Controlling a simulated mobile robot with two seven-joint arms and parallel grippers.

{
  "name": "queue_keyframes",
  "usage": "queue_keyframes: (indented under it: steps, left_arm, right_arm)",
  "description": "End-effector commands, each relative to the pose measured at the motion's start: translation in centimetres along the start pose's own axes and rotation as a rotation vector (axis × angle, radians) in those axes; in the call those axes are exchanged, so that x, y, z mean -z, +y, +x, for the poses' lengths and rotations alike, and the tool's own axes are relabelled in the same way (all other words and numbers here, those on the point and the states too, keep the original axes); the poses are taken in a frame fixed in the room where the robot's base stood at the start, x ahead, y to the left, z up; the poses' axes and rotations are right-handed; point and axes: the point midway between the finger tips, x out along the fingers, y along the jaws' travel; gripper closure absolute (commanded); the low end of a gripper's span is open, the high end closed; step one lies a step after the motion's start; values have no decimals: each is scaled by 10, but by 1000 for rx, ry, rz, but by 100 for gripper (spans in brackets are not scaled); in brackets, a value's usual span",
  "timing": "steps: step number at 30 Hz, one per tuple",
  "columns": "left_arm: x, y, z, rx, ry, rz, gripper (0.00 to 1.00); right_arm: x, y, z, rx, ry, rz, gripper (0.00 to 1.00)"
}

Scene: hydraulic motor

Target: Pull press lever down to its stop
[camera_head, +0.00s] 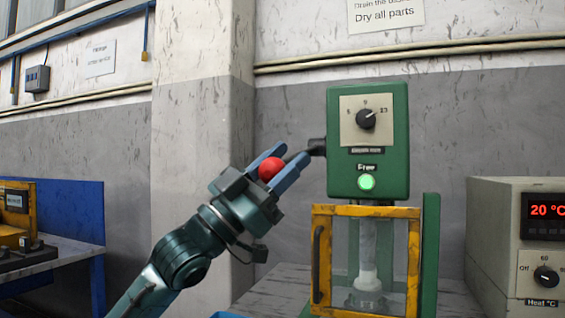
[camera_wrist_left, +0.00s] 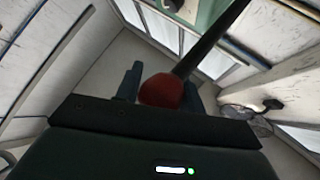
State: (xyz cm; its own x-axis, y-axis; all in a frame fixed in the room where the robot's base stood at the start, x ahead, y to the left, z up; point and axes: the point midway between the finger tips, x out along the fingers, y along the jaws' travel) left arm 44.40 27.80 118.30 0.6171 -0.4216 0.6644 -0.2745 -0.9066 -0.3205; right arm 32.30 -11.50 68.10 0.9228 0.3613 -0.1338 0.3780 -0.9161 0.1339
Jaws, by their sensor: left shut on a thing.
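The green press (camera_head: 368,140) stands right of centre, with a dial, a lit green lamp and a label reading "Free". Its lever (camera_head: 297,156) comes out of a black hub on the press's left side and slants slightly down to the left. The lever ends in a red ball knob (camera_head: 271,168). My left gripper (camera_head: 280,168) is shut on the red knob, with a blue finger on each side. In the left wrist view the knob (camera_wrist_left: 162,90) sits between the fingers and the dark rod (camera_wrist_left: 212,45) runs up to the right. My right gripper is not in view.
Below the press head is a yellow-framed clear guard (camera_head: 318,260) with a pale upright part (camera_head: 368,262) behind it. A heater box (camera_head: 500,240) reading 20 °C stands at the right. A blue-backed bench (camera_head: 75,210) with yellow equipment is at the left.

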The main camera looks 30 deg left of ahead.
Motion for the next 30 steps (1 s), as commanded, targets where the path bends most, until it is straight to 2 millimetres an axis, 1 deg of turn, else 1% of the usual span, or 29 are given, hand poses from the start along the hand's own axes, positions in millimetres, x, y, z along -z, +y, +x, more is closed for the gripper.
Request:
queue_keyframes:
  steps: [1,2,9,17,20,23,30]
  left_arm:
    - [-2,3,-1,-6,-4,-10,100]
    - [-2,3,-1,-6,-4,-11,60]
    - [-2,2,0,-4,-4,-8,41]
    - [-2,2,-1,-2,-4,-6,41]
    - [-3,1,-5,-1,-5,-5,41]
    - [-4,2,-15,-1,-6,-6,41]
    - [-6,2,-50,-1,-8,-5,41]
  right_arm:
    - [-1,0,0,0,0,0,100]
    - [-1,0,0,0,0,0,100]
    - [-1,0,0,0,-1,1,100]
    - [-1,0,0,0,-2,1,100]
    - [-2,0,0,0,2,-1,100]
    - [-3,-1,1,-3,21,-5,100]
    - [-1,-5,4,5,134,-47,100]
